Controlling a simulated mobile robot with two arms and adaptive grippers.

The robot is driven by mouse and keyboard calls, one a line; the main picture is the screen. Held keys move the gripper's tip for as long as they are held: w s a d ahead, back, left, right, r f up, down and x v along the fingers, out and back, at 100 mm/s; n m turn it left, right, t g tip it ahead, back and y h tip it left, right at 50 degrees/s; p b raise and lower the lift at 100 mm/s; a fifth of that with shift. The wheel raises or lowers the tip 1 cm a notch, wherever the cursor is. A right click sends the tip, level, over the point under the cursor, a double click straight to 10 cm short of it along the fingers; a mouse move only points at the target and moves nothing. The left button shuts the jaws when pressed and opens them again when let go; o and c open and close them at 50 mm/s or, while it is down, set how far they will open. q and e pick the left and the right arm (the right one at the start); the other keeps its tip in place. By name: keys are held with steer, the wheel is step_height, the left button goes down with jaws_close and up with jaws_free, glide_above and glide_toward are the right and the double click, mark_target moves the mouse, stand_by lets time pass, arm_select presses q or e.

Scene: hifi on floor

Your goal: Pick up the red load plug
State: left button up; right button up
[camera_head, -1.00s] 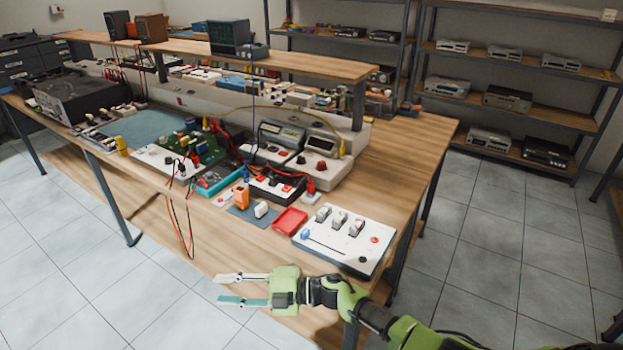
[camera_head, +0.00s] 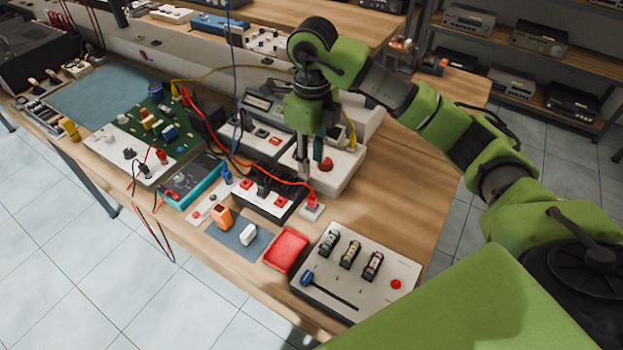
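The red load plug (camera_head: 312,202) stands upright in a small white socket block (camera_head: 312,212) at the right end of a black and white unit, with a red lead running to it. My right gripper (camera_head: 311,166) points downward above and slightly behind the plug. Its two fingers look parted, with nothing between them. The fingertips appear a little above the plug, apart from it. My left gripper is out of view.
A red tray (camera_head: 286,250) and a white panel with switches (camera_head: 350,268) lie in front. A white-faced instrument with a red knob (camera_head: 327,164) stands behind the gripper. Red and yellow leads cross nearby. Bare wood (camera_head: 408,185) lies to the right.

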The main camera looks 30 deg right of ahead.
steer(key=p, duration=0.1)
glide_above(312, 197)
steer(key=f, duration=0.5)
steer(key=shift+s+f, duration=0.25)
steer(key=shift+f, duration=0.05)
step_height(312, 197, down, 4)
steer(key=shift+w+f+p, duration=0.1)
steer(key=shift+w+p, duration=0.05)
steer(key=shift+p, duration=1)
step_height(312, 197, down, 2)
steer(key=shift+w+f+p, duration=0.1)
steer(key=shift+f+p, duration=0.15)
steer(key=shift+p, duration=0.1)
steer(key=shift+d+f, duration=0.1)
steer(key=shift+f, duration=0.4)
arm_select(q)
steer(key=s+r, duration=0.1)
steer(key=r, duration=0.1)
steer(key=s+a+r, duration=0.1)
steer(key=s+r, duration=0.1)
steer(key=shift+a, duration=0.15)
arm_select(e)
jaws_close()
